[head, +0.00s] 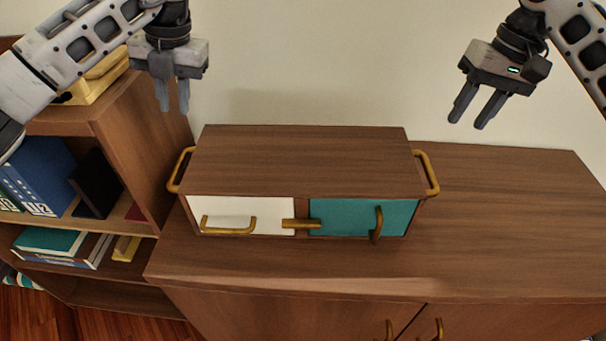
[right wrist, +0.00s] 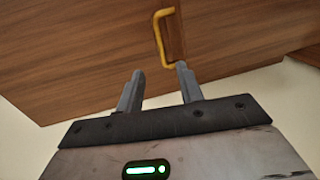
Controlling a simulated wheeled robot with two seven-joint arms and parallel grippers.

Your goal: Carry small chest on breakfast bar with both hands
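The small chest (head: 300,160) is a wide brown wooden box on top of a wooden cabinet. Its front has a white panel (head: 270,211) and a teal panel (head: 345,220), with brass pulls. Brass handles stick out at its left end (head: 176,172) and right end (head: 430,172). My left gripper (head: 174,104) is open and empty, above the left handle. My right gripper (head: 469,118) is open and empty, above and to the right of the right handle. In the right wrist view a brass handle (right wrist: 161,40) shows ahead of the open fingers (right wrist: 158,85).
The wooden cabinet top (head: 500,230) is bare to the right of the chest. A bookshelf (head: 135,130) with books (head: 42,175) and a yellow object (head: 95,80) stands at the left. A pale wall (head: 330,70) is close behind the chest.

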